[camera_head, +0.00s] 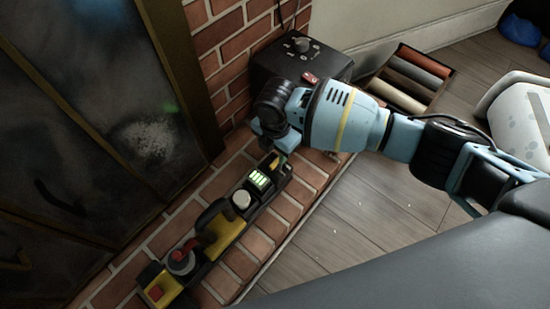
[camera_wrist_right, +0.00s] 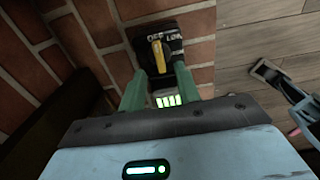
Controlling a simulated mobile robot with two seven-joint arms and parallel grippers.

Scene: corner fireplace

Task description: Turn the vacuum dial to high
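The vacuum is a long black and yellow unit (camera_head: 222,228) lying along the brick hearth in the head view. It has a lit green display (camera_head: 258,180), a pale round knob and a red part. In the right wrist view, a yellow dial (camera_wrist_right: 158,52) sits on its black end, with OFF and LOW labels above it. My right gripper (camera_wrist_right: 160,74) points down at this end, its two green fingers apart on either side below the dial. I cannot tell whether they touch anything. In the head view my right gripper (camera_head: 276,158) hides the dial. My left gripper is out of view.
A black box (camera_head: 285,72) with a knob on top stands behind my right gripper, against the brick wall. A tray of rolls (camera_head: 376,93) lies to its right. A dark glass fireplace front (camera_head: 100,110) borders the hearth. The wooden floor (camera_head: 350,225) is partly clear.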

